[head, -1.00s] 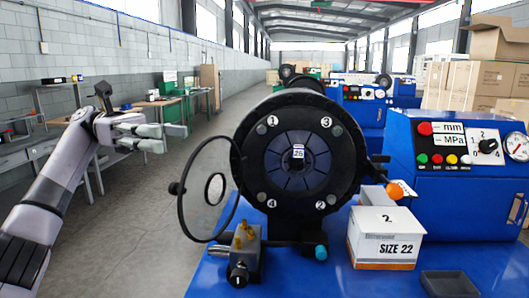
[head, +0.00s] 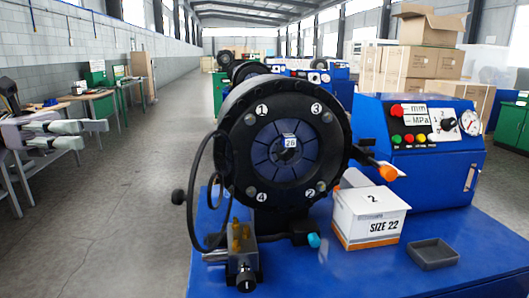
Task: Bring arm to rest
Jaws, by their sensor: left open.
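My left gripper (head: 68,134) shows at the left edge of the head view. Its two grey fingers point right and stand apart with nothing between them. It hangs in free air, well left of the black crimper head (head: 236,110) and touches nothing. The rest of my left arm is mostly cut off by the picture's edge. My right gripper is not in view.
The crimper stands on a blue table (head: 330,276). A white SIZE 22 box (head: 370,222), a grey tray (head: 434,253) and a blue control panel (head: 418,150) are to its right. A black cable loop (head: 195,205) hangs on its left. The left floor (head: 110,240) is clear.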

